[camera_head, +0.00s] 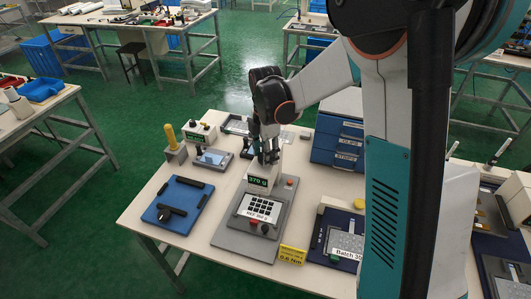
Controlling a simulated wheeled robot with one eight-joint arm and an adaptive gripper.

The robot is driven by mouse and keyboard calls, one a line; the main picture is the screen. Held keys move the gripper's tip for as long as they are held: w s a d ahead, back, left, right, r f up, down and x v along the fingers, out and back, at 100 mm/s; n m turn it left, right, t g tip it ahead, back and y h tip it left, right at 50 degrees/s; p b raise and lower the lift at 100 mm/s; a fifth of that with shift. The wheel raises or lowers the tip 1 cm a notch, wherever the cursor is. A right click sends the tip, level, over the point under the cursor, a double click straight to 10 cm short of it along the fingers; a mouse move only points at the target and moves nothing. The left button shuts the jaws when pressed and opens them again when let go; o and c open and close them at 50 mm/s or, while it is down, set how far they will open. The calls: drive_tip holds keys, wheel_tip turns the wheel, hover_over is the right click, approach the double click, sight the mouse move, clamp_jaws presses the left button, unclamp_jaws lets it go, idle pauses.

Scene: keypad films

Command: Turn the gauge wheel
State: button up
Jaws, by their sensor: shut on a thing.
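The gauge (257,182) is a white block with a lit green readout, at the back of a grey plate (228,237) on the table. My gripper (267,157) points down at the top of this block and is shut on the gauge wheel there. The wheel is mostly hidden by the fingers, so its turn cannot be made out. A black keypad (259,207) with a white label lies in front of the gauge, with a red knob and a dark knob below it.
A blue plate (180,206) with black bars lies to the left. Blue drawers (336,140) stand right of my gripper. A yellow sign (292,254) is at the front edge.

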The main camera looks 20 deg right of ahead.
drive_tip(key=o, duration=1.1)
wheel_tip(320, 180, up, 12)
idle(0.5)
drive_tip(key=s+m+t+b, duration=0.1)
drive_tip(key=s+m+t, duration=0.1)
drive_tip(key=s+m, duration=0.4)
drive_tip(key=s+f+m+t+b, duration=0.1)
drive_tip(key=s+m+t+b, duration=0.1)
drive_tip(key=s+m, duration=0.5)
drive_tip(key=s+f+m+t+b, duration=0.1)
drive_tip(key=s+m+t, duration=0.2)
drive_tip(key=s+m, duration=0.4)
drive_tip(key=shift+s+f, duration=0.1)
drive_tip(key=shift+s, duration=1.4)
